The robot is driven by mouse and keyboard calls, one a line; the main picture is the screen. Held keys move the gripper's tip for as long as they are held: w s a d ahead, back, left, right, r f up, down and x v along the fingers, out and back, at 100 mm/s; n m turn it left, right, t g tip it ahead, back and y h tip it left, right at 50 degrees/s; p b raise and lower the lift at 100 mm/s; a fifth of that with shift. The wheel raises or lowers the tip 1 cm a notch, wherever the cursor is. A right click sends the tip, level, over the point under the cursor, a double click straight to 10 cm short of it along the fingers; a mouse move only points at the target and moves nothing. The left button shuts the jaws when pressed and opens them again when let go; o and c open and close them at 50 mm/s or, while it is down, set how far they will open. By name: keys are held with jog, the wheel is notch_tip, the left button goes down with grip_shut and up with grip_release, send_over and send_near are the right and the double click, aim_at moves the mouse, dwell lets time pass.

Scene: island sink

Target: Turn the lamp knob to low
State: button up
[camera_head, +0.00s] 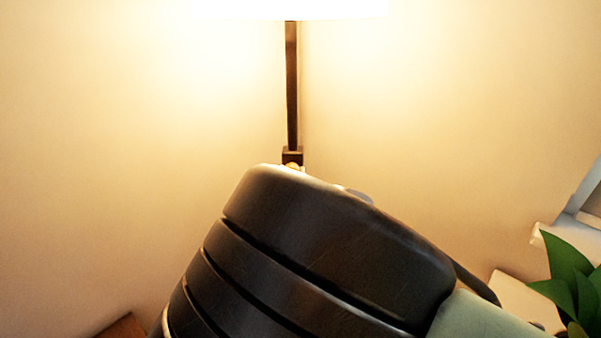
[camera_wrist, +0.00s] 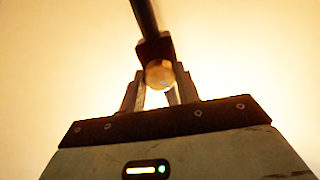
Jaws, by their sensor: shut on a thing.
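The lamp has a thin dark pole (camera_head: 291,85) under a bright, glowing white shade (camera_head: 290,8) at the top of the head view. A small dark block (camera_head: 292,156) sits at the pole's lower end, and a sliver of the brass-coloured knob (camera_head: 292,166) shows below it. In the wrist view the round knob (camera_wrist: 159,73) is on the front of the dark block (camera_wrist: 154,47). My gripper (camera_wrist: 160,77) has its two fingers on either side of the knob, shut on it. In the head view my dark arm hides the gripper and the lamp below the block.
A green leafy plant (camera_head: 571,275) stands at the right edge of the head view, near a white frame-like edge (camera_head: 570,215). A brown wooden corner (camera_head: 124,327) shows at the bottom left. Plain walls lie behind the lamp.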

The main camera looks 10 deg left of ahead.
jog(key=n, duration=1)
jog(key=shift+n, duration=0.3)
dwell(0.4)
jog(key=o, duration=1)
jog(key=s+d+p, duration=0.1)
jog(key=s, duration=0.4)
jog(key=s+d+p, duration=0.1)
jog(key=s, duration=0.5)
jog(key=s+p, duration=0.1)
jog(key=s, duration=0.5)
jog(key=shift+s+d+p, duration=0.1)
jog(key=shift+d+p, duration=0.2)
jog(key=shift+d, duration=0.1)
